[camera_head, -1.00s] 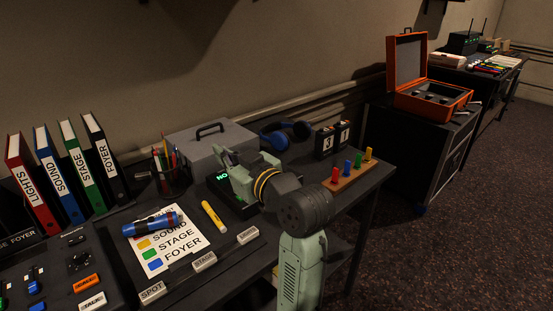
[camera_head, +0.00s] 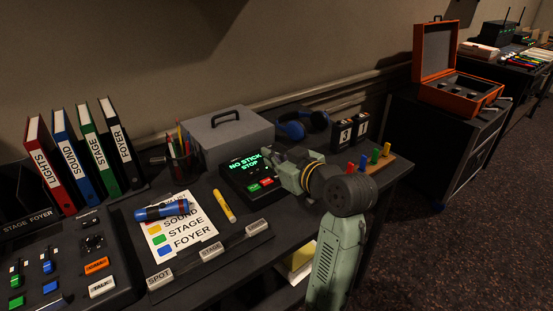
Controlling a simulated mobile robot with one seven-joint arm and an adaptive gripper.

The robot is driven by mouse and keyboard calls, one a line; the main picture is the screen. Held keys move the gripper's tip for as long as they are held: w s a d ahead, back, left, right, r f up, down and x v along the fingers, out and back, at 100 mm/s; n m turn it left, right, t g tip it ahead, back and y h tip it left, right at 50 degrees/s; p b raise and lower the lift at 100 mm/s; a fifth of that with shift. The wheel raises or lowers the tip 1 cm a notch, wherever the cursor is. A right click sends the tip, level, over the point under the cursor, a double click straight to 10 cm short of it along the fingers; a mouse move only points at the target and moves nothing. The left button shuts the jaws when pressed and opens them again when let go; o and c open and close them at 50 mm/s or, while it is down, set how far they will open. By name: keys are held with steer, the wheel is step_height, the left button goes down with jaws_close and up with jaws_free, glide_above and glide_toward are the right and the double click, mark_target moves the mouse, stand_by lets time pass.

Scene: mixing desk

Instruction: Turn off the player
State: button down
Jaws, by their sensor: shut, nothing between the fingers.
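The player (camera_head: 236,187) is a small black box on the desk, in front of the grey case. Its lit screen (camera_head: 247,163) reads "NO STICK STOP" in green. A green button (camera_head: 254,187) and a red button (camera_head: 267,182) sit on its face below the screen. My gripper (camera_head: 281,165) is shut and empty. It is at the right side of the player, close to the screen's right edge; I cannot tell whether it touches. My wrist hides the desk just to the right of the player.
A grey case (camera_head: 230,136) stands behind the player, with blue headphones (camera_head: 291,130) to its right. A yellow marker (camera_head: 224,206) and a label sheet (camera_head: 183,229) lie to the left. A wooden strip with coloured pegs (camera_head: 389,166) is at the right.

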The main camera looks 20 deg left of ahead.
steer(key=p, duration=0.1)
glide_above(255, 172)
steer(key=d, duration=0.2)
steer(key=shift+s+a+f, duration=0.15)
steer(key=shift+s+f, duration=0.25)
steer(key=shift+f, duration=0.25)
steer(key=f, duration=0.3)
steer(key=shift+w+f+p, duration=0.2)
steer(key=shift+w+p, duration=0.05)
steer(key=shift+p, duration=0.1)
steer(key=shift+f, duration=0.4)
steer(key=shift+w+d+f, duration=0.1)
steer(key=shift+d, duration=0.1)
